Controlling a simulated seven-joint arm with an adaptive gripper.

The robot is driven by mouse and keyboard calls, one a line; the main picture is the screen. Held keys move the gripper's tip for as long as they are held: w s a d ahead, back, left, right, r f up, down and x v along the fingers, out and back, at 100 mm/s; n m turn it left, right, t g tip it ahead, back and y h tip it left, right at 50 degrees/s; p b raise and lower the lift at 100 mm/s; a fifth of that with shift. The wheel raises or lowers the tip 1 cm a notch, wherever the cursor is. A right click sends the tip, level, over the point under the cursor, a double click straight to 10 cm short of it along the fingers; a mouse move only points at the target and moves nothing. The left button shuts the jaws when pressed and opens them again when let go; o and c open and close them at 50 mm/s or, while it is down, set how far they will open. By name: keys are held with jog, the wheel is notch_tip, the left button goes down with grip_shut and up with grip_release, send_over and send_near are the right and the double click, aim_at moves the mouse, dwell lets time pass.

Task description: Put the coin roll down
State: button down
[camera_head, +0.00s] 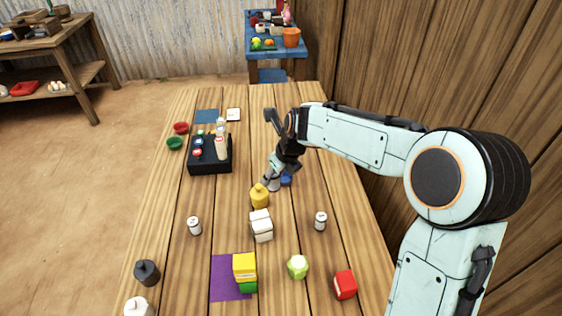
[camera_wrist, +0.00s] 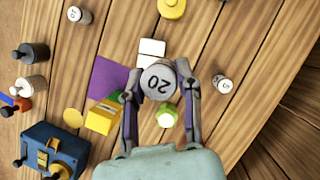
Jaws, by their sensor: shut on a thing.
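My gripper (camera_head: 274,174) is shut on a grey cylinder marked 20, the coin roll (camera_head: 272,184), over the middle of the plank table. In the wrist view, my gripper (camera_wrist: 159,68) has a finger on each side of the coin roll (camera_wrist: 158,84), and its numbered end faces the camera. It looks larger than the other rolls there, so it seems raised; its gap to the table cannot be told. Two smaller white numbered cylinders stand on the table, one left (camera_head: 194,226) and one right (camera_head: 320,221).
A purple mat (camera_head: 222,282) bears a yellow-green stack. A black tray (camera_head: 210,167) stands left. Bare planks lie between them.

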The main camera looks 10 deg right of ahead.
jog(key=w+d+m+h, duration=0.1)
jog(key=w+d+m, duration=0.3)
jog(key=d, duration=0.1)
send_over(284, 180)
jog(key=s, duration=0.2)
jog(key=shift+h, duration=0.3)
notch_tip(284, 180, down, 13)
jog(key=shift+w+a+f, duration=0.1)
jog(key=shift+w+f, duration=0.05)
jog(key=shift+w+f+t, duration=0.3)
jog(key=shift+w+f, duration=0.15)
jog(key=shift+w, duration=0.1)
jog(key=shift+w+f, duration=0.2)
jog(key=shift+f, duration=1.55)
jog(key=shift+f, duration=0.15)
